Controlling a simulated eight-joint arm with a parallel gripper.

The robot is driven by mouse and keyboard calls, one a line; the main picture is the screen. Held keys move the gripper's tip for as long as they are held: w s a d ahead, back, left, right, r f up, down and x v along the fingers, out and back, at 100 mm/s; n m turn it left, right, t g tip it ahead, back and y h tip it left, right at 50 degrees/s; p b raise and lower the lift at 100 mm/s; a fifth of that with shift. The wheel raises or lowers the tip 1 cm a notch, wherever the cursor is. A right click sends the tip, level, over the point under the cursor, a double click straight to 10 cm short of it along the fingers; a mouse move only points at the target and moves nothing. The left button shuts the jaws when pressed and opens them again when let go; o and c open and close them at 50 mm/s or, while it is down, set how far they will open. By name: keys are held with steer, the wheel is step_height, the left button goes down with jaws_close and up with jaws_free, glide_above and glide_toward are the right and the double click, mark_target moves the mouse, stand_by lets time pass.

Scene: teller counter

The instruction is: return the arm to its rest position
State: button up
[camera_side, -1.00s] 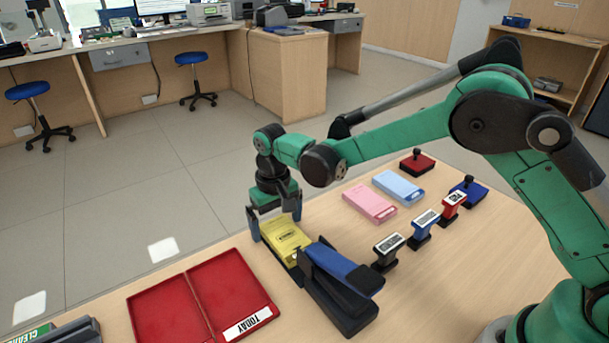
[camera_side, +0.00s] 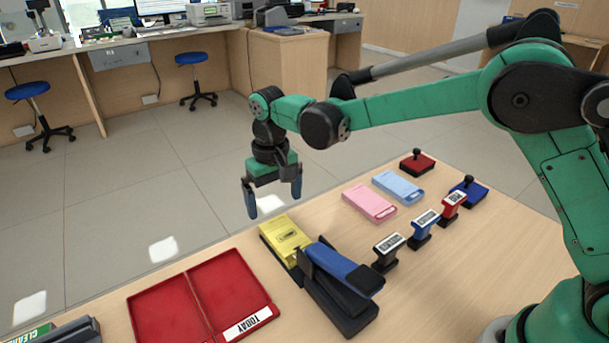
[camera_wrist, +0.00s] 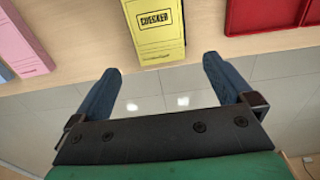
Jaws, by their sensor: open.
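My gripper (camera_side: 272,200) is open and empty, with its blue-grey fingers pointing down above the far edge of the counter, in the side view. In the wrist view my gripper (camera_wrist: 165,85) also shows its fingers spread apart with nothing between them. A yellow pad (camera_side: 284,238) marked "CHECKED" lies at the counter's far edge, at the jaw end of the blue and black stapler. The yellow pad also shows in the wrist view (camera_wrist: 158,38), beyond the fingertips and apart from them.
A stapler (camera_side: 340,290) stands at the front middle. A red tray (camera_side: 160,312) labelled "TODAY" lies to its left. Several stamps, a pink pad (camera_side: 369,203), a blue pad (camera_side: 398,187) and ink pads stand on the right. The air above the counter around my gripper is clear.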

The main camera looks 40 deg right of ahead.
steer(key=s+d+r+t, duration=0.3)
steer(key=s+d, duration=0.2)
steer(key=s, duration=0.2)
steer(key=s+d+r+t, duration=0.4)
steer(key=s+d, duration=0.2)
steer(key=s, duration=0.2)
steer(key=shift+r, duration=0.3)
